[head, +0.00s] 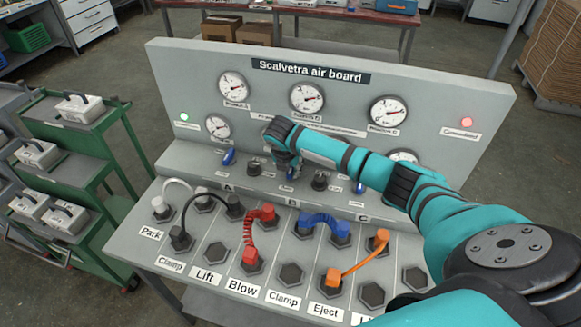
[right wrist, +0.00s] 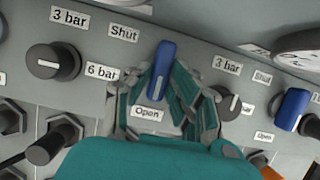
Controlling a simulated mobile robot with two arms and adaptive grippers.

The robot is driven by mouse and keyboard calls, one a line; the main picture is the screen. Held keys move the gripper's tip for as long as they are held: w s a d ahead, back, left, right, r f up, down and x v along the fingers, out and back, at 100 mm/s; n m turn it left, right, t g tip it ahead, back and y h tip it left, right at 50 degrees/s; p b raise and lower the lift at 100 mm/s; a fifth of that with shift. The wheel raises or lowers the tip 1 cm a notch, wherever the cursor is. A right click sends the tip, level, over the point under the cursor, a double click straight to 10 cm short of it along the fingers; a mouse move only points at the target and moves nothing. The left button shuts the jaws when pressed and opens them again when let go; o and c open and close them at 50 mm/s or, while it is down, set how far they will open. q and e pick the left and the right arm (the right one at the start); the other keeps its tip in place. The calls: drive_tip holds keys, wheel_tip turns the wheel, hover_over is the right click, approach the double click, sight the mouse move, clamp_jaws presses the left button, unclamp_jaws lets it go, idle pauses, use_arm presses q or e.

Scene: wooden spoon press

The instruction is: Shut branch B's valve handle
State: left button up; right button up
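Branch B's valve handle is a blue lever (right wrist: 163,70) on the sloped face of the air board, with a "Shut" label (right wrist: 123,32) at its upper left and an "Open" label (right wrist: 148,114) below it. My right gripper (right wrist: 164,78) has its fingers drawn in on both sides of the lever and looks closed on it. In the head view my right gripper (head: 287,163) reaches down over the middle of the valve row and hides most of the lever. Which label the lever points to is unclear. My left gripper is not in view.
Branch A's blue handle (head: 228,157) and branch C's blue handle (right wrist: 291,110) stand on either side. Black pressure knobs (right wrist: 52,62) sit between the handles. Hose plugs, such as a red hose (head: 250,232), fill the lower panel. Gauges (head: 307,98) line the upright panel.

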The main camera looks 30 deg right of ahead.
clamp_jaws()
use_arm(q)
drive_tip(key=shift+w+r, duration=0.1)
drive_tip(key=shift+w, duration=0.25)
